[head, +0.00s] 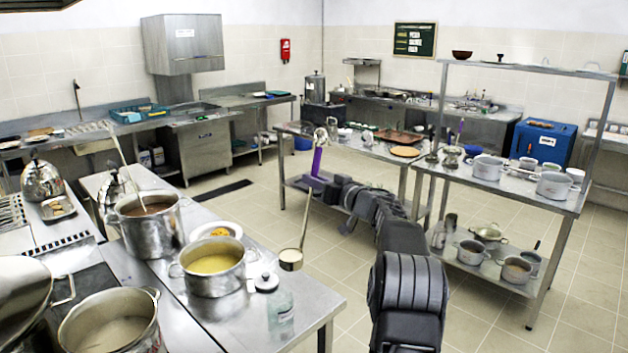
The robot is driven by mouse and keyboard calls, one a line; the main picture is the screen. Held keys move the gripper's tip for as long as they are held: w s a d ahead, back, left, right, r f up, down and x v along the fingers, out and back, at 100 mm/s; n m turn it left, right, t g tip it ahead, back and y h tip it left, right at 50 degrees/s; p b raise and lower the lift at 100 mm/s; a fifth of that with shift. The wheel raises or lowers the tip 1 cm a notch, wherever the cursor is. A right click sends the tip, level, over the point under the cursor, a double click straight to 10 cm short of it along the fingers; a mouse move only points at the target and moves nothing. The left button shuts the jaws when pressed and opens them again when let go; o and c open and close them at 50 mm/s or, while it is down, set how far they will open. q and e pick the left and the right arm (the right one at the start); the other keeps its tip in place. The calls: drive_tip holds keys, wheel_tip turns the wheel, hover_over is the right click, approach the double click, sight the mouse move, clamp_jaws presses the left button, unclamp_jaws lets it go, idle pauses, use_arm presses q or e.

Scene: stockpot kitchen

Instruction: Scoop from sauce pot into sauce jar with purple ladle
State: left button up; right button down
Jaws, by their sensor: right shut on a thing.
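My right gripper (318,186) is shut on the purple handle of the purple ladle (317,162), out past the right edge of the steel counter. The ladle hangs down from it, and its bowl (291,260) is in the air by the counter edge, right of the pots. What is in the bowl is too small to tell. A two-handled steel pot with yellow sauce (214,284) stands on the counter, left of the bowl. A clear glass jar (280,312) stands near the counter's front right, with a dark-knobbed lid (267,283) at its top left. My left gripper is out of view.
A tall stockpot (152,238) with brown contents and its own ladle stands behind the yellow pot. A plate of yellow food (217,231) is beside it. Another large pot (112,325) is at front left. A steel shelf unit (550,203) with pots stands right.

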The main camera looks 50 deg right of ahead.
drive_tip(key=shift+f, duration=1.2)
drive_tip(key=w+a+n+b, duration=0.2)
drive_tip(key=a+n+b, duration=0.85)
drive_tip(key=a, duration=0.95)
use_arm(q)
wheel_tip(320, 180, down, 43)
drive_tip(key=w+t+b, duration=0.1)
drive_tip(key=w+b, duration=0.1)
drive_tip(key=b, duration=3.2)
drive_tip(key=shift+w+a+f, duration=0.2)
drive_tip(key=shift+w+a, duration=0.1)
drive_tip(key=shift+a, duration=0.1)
use_arm(e)
drive_tip(key=a+f+n, duration=0.6)
drive_tip(key=a+f, duration=0.1)
drive_tip(key=f, duration=0.3)
drive_tip(key=w+a+f+n, duration=0.1)
drive_tip(key=a+f+n, duration=0.5)
drive_tip(key=a+f, duration=0.2)
drive_tip(key=shift+w+f, duration=0.3)
drive_tip(key=shift+f, duration=1.1)
